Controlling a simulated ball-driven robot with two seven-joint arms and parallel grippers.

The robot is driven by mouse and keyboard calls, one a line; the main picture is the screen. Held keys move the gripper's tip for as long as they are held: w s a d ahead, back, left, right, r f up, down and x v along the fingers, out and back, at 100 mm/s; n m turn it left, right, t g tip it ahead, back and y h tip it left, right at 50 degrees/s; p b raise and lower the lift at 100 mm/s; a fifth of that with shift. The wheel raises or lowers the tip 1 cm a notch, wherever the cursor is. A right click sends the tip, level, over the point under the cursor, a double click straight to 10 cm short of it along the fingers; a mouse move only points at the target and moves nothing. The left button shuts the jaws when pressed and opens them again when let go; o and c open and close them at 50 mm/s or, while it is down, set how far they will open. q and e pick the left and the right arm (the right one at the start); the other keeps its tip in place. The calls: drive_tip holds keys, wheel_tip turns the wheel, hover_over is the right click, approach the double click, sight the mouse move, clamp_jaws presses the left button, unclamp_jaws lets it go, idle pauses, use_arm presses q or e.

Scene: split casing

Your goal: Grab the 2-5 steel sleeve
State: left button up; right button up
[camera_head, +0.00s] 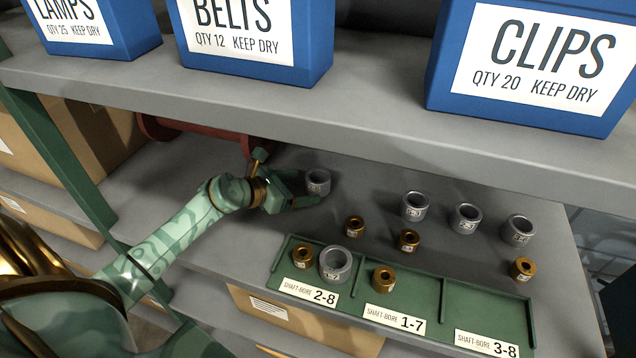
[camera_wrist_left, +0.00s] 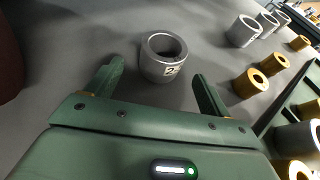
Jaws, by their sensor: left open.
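A grey steel sleeve (camera_head: 318,182) stands upright on the shelf, apart from the other sleeves. In the left wrist view this sleeve (camera_wrist_left: 160,70) has a label that starts with 2; the rest is not clear. My left gripper (camera_head: 298,190) is open and empty, low over the shelf, its fingers pointing at this sleeve. In the wrist view the sleeve lies just ahead of and between the two fingertips, with no visible contact. Three more steel sleeves stand to the right: one (camera_head: 415,206), another (camera_head: 466,219) and a third (camera_head: 518,231). Their labels are too small to read.
A green tray (camera_head: 432,297) in front has bays labelled 2-8, 1-7 and 3-8. The 2-8 bay holds a brass bush (camera_head: 303,256) and a steel sleeve (camera_head: 336,264). Loose brass bushes (camera_head: 408,240) stand behind it. An upper shelf (camera_head: 350,110) with blue bins overhangs.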

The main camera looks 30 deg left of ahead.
sight(307, 183)
use_arm(q)
drive_tip(key=x, duration=0.4)
drive_tip(key=shift+w+d+r, duration=0.1)
drive_tip(key=shift+w+r, duration=0.05)
drive_tip(key=shift+c, duration=0.3)
drive_tip(key=shift+r, duration=0.1)
drive_tip(key=c, duration=1.4)
drive_tip(key=shift+r, duration=0.1)
